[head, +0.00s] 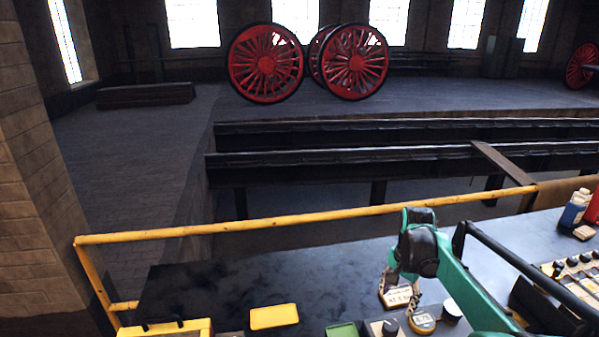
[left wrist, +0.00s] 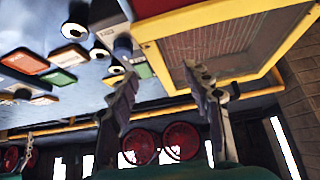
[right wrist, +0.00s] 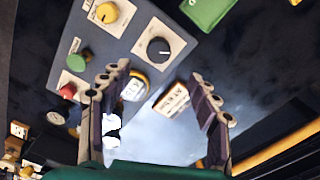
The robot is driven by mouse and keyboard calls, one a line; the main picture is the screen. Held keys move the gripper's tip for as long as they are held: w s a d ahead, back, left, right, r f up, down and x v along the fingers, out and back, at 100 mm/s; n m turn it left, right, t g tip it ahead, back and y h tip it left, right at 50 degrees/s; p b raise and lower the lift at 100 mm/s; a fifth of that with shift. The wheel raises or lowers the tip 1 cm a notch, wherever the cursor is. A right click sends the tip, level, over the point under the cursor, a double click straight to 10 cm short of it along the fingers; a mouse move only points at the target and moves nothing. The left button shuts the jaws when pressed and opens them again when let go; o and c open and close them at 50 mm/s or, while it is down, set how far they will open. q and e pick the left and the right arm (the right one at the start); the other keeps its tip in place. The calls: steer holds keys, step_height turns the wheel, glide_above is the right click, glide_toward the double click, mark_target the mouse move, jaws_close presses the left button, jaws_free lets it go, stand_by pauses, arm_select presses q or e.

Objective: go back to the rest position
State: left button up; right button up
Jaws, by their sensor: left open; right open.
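My right gripper (head: 400,284) is above the dark bench top (head: 225,288), its teal arm coming in from the lower right. In the right wrist view its two fingers (right wrist: 155,85) are spread with nothing held between them. A pale lettered tag (right wrist: 172,98) and a round yellow-rimmed tag (right wrist: 134,86) lie below and beyond the fingers. My left gripper is out of the head view. In the left wrist view its fingers (left wrist: 165,90) are apart and empty, with a yellow-framed mesh tray (left wrist: 190,18) beyond them.
A grey panel with knobs (right wrist: 118,50) lies near the right gripper. A yellow plate (head: 275,316) and a green plate (head: 342,330) lie on the bench. A blue bottle (head: 574,209) stands at right. A yellow railing (head: 310,215) runs behind the bench. Red wheels (head: 266,64) stand far off.

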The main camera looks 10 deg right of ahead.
arm_select(q)
steer(key=shift+a+f, duration=0.1)
steer(key=shift+f, duration=0.15)
steer(key=shift+s+f+b, duration=0.15)
steer(key=shift+b, duration=0.3)
steer(key=shift+f+b, duration=0.3)
arm_select(e)
steer(key=s+a+f+n+t, duration=0.1)
steer(key=s+a+n+t, duration=0.6)
steer(key=s+a+n, duration=0.5)
steer(key=s+a, duration=0.2)
steer(key=s, duration=0.4)
steer(key=shift+s+a+f, duration=0.3)
steer(key=shift+a, duration=0.05)
